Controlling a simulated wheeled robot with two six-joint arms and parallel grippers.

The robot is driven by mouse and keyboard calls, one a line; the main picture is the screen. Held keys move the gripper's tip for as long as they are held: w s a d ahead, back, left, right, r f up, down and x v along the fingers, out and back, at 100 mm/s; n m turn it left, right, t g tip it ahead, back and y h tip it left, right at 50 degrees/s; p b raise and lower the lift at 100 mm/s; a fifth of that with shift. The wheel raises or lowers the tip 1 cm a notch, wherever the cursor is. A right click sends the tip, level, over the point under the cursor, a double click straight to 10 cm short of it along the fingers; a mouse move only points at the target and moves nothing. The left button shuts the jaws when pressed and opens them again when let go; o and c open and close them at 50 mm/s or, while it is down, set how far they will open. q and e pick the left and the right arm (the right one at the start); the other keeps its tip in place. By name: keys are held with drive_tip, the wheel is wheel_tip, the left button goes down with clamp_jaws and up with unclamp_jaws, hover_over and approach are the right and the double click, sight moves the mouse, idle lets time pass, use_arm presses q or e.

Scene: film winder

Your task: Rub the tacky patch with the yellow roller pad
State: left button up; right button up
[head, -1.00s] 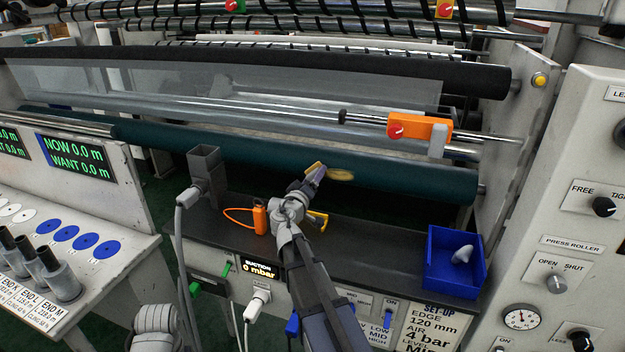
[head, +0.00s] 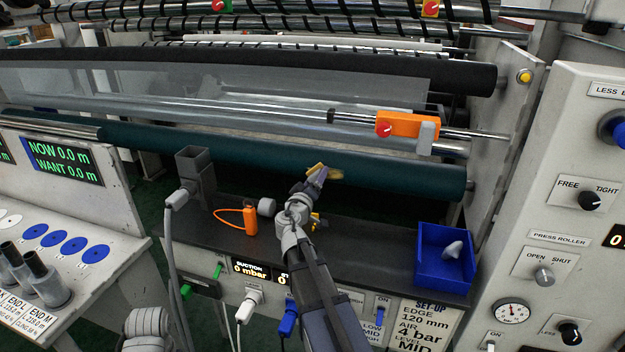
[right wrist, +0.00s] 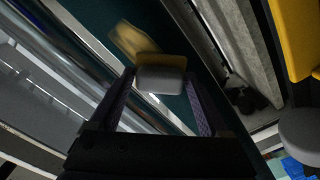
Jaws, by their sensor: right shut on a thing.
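The tacky patch (head: 337,174) is a pale yellowish smear on the dark teal roller (head: 410,179), right of centre in the head view. It shows blurred in the right wrist view (right wrist: 126,38). My right gripper (head: 317,180) is shut on the yellow roller pad (head: 316,168), which has a grey back (right wrist: 160,79) and a yellow working side. The pad is at the roller, over or beside the patch's left end, and overlaps it in the picture. Whether it presses on the surface I cannot tell.
On the dark shelf (head: 385,252) stand a grey square holder (head: 195,170), an orange tag with a loop (head: 250,218) and a blue tray (head: 429,278) with a pale piece inside. An orange carriage (head: 405,124) sits on the rod above the roller.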

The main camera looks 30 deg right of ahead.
sight(329, 176)
drive_tip(key=shift+s+d, duration=2.45)
drive_tip(key=shift+s, duration=0.3)
drive_tip(key=shift+w, duration=0.1)
drive_tip(key=shift+w+a, duration=1.2)
drive_tip(key=shift+w, duration=0.2)
drive_tip(key=shift+w, duration=0.1)
drive_tip(key=shift+w+a, duration=1.25)
drive_tip(key=shift+a, duration=0.05)
drive_tip(key=shift+w, duration=0.1)
drive_tip(key=shift+w+a, duration=0.55)
drive_tip(key=shift+w, duration=0.15)
drive_tip(key=shift+w+a, duration=0.5)
drive_tip(key=shift+w, duration=0.2)
